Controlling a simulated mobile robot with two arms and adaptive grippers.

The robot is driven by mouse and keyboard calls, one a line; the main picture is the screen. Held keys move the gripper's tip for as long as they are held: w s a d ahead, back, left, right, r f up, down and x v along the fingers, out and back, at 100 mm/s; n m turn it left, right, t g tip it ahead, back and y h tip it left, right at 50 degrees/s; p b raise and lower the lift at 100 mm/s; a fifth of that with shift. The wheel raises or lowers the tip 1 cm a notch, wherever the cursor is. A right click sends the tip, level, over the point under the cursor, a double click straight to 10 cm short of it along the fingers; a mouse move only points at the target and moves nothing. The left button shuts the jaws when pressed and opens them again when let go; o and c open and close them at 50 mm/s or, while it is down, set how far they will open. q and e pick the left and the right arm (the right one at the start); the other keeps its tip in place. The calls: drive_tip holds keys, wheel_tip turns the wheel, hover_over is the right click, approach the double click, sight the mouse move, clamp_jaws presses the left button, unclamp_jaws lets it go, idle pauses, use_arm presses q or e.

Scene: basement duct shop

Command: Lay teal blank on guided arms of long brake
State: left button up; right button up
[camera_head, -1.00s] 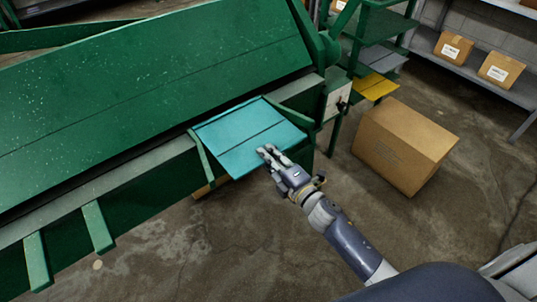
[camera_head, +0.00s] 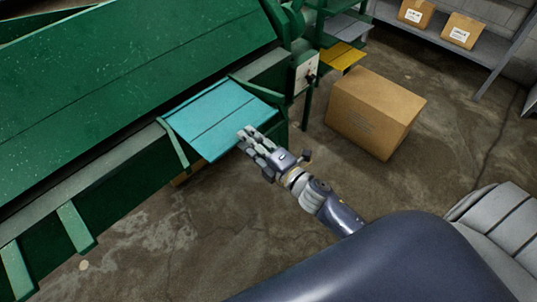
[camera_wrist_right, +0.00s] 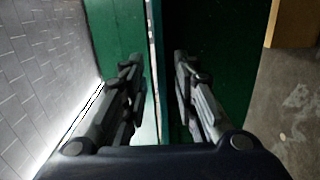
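The teal blank (camera_head: 218,112) is a flat sheet with a dark line across it. It lies at the right part of the green long brake (camera_head: 130,75), between a left guided arm (camera_head: 173,146) and a right guided arm (camera_head: 255,88); its contact with them underneath is hidden. My right gripper (camera_head: 247,138) is at the blank's front edge with its fingers spread. In the right wrist view the right gripper (camera_wrist_right: 160,90) is open, with a thin sheet edge (camera_wrist_right: 155,60) between the fingers and gaps visible. My left gripper is not in view.
A cardboard box (camera_head: 372,112) stands on the floor right of the brake. Two more green arms (camera_head: 76,227) stick out at lower left. A yellow sheet (camera_head: 342,57) lies on a rack behind. A shelf (camera_head: 455,40) holds small boxes. The floor in front is clear.

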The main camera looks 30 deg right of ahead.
drive_tip(key=b+v, duration=0.1)
drive_tip(key=v, duration=0.7)
drive_tip(key=shift+s, duration=0.1)
drive_tip(key=s+d+f+m+g+h, duration=0.1)
drive_tip(key=d+f+m+g+h, duration=0.15)
drive_tip(key=f, duration=0.75)
drive_tip(key=s+d+f+m+g+h, duration=0.15)
drive_tip(key=f+m, duration=0.25)
drive_tip(key=f, duration=0.5)
drive_tip(key=s+d+f+m+g, duration=0.1)
drive_tip(key=s+f+m+g, duration=0.15)
drive_tip(key=s+f, duration=0.45)
drive_tip(key=s+f+m+g, duration=0.2)
drive_tip(key=s+f+m, duration=0.15)
drive_tip(key=f, duration=0.75)
drive_tip(key=s+a+f+m+g, duration=0.1)
drive_tip(key=s+f, duration=0.3)
drive_tip(key=s, duration=0.4)
drive_tip(key=s+f+m+g, duration=0.3)
drive_tip(key=s+f+g, duration=0.1)
drive_tip(key=s, duration=0.4)
drive_tip(key=s+a+f+m+g+h, duration=0.1)
drive_tip(key=s+f+m+g, duration=0.1)
drive_tip(key=s+f, duration=0.4)
drive_tip(key=s, duration=0.3)
drive_tip(key=shift+a, duration=0.3)
drive_tip(key=shift+f+m+g, duration=0.1)
drive_tip(key=shift+m+g, duration=0.15)
